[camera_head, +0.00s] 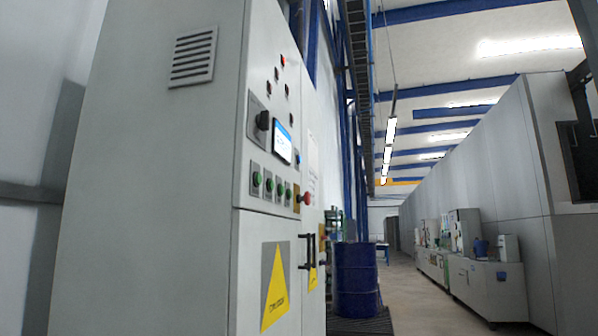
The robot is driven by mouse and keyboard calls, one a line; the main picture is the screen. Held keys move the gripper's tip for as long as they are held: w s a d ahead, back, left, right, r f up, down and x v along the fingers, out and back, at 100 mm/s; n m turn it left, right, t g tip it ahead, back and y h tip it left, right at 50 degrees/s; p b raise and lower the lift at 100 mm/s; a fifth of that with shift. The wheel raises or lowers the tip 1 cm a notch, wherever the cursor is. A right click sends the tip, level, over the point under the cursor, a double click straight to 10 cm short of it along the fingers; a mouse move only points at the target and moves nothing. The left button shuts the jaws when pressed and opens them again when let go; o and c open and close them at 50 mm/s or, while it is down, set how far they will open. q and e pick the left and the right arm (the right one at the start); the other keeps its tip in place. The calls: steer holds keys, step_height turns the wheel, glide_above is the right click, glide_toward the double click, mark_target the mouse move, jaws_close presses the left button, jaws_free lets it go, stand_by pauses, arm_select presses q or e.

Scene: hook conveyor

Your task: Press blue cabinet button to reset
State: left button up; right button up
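A grey control cabinet (150,200) fills the left half of the view, its front panel seen at a steep slant. A row of several green buttons (269,185) runs across the panel, with a red mushroom button (307,198) on a yellow plate at its right end. Above them are a lit blue and white screen (282,141) and a black knob (263,120). Small red and dark indicators (282,61) sit higher up. Neither of my grippers is in view.
Black door handles (309,251) stick out beside a yellow warning sign (275,286). A blue drum (357,280) stands just past the cabinet. An open floor aisle (405,285) runs back between it and grey benches (487,290) on the right.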

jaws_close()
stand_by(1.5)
